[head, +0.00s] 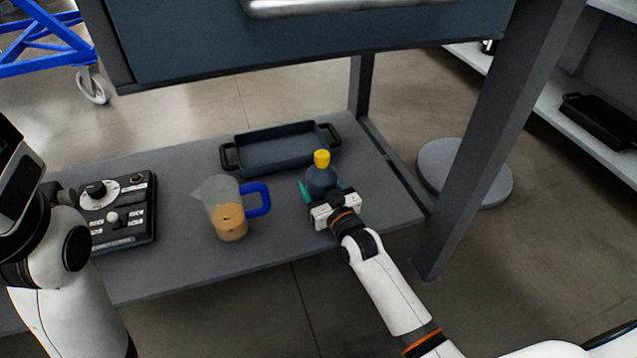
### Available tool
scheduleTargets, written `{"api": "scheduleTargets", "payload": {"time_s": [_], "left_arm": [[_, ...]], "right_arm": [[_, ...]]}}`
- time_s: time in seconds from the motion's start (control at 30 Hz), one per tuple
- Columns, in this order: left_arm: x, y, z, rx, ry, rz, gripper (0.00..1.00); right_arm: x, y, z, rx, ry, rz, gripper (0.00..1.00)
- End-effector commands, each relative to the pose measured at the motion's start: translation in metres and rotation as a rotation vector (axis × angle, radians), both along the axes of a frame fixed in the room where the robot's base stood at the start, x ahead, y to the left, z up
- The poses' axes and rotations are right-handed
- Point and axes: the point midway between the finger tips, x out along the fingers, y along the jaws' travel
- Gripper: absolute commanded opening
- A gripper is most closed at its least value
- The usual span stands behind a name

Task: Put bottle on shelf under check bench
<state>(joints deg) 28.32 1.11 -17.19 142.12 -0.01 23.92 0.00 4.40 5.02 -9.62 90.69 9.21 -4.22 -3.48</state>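The bottle (321,177), dark blue with a yellow cap, stands upright at the right part of the grey lower shelf (275,250) under the bench (300,45). My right gripper (322,188) reaches in from the lower right, with one teal finger on each side of the bottle's body. The fingers look spread a little wider than the bottle; the gripper body hides the bottle's base. My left arm stands at the left edge, and I cannot make out its fingers.
A clear jug (226,212) with orange contents and a blue handle stands left of the bottle. A dark tray (272,150) with handles lies behind it. A control box (125,210) sits at the left. A bench leg (490,140) rises at the right.

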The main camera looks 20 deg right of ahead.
Motion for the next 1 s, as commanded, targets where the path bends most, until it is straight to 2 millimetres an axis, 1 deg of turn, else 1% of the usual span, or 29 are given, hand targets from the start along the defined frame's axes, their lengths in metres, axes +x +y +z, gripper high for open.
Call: {"api": "scheduleTargets", "payload": {"time_s": [0.3,0.67,0.7,0.83,1.0], "left_arm": [[-0.0003,-0.0001,0.0001,0.000,0.000,0.000,0.00],[0.0003,-0.0005,-0.0014,0.001,0.004,0.000,0.00],[0.0001,-0.0006,-0.0006,0.002,0.003,0.001,0.00],[-0.0018,-0.0005,0.0015,0.001,-0.007,0.000,0.00],[-0.0030,-0.0004,0.0024,0.000,-0.013,0.000,0.00]], "right_arm": [[0.0001,-0.0001,0.0003,0.000,-0.001,0.000,0.22],[0.0001,0.0000,-0.0059,0.000,-0.001,0.000,0.22],[0.0001,0.0000,-0.0057,0.000,-0.001,0.000,0.66],[0.0001,0.0000,-0.0054,0.000,-0.001,0.000,0.87],[0.0001,0.0000,-0.0056,0.000,-0.001,0.000,0.88]]}}
